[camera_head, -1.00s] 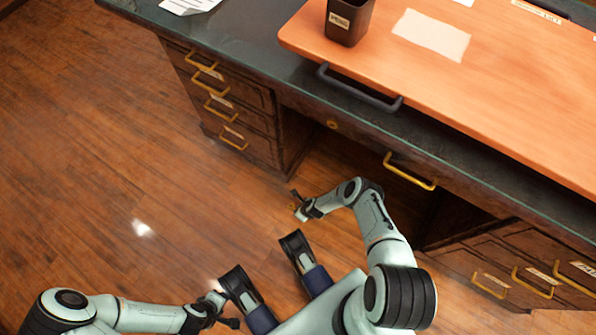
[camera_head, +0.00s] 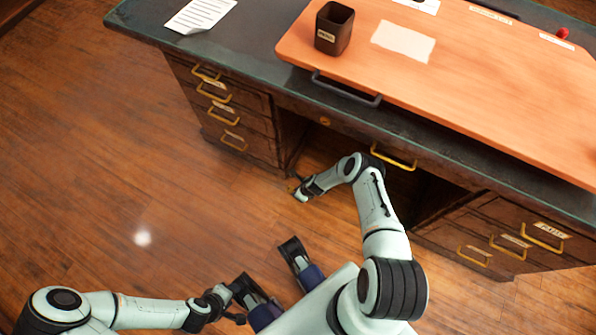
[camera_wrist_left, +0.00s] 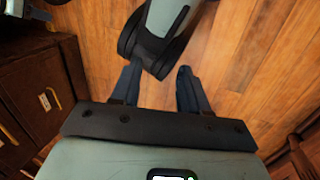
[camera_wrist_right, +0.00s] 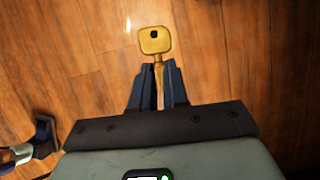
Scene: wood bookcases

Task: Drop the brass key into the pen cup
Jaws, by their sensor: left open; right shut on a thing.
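The pen cup (camera_head: 333,30) is a dark square cup with a small label. It stands upright on the left part of the orange desk board, and its open top shows. The brass key (camera_wrist_right: 154,42) is in my right gripper (camera_wrist_right: 159,72), held by its shaft, with its bow beyond the fingertips. In the head view my right gripper (camera_head: 298,192) is low in front of the desk, apart from and below the cup. My left gripper (camera_wrist_left: 157,75) is open, with nothing between its fingers. In the head view its arm is at the bottom left, far from the cup.
The desk has a dark green top (camera_head: 262,28) and an orange board (camera_head: 470,85) with a dark handle (camera_head: 345,90) at its front edge. A pale sheet (camera_head: 403,41) lies right of the cup. Printed paper (camera_head: 200,14) lies at left. Drawers with brass pulls flank the open kneehole.

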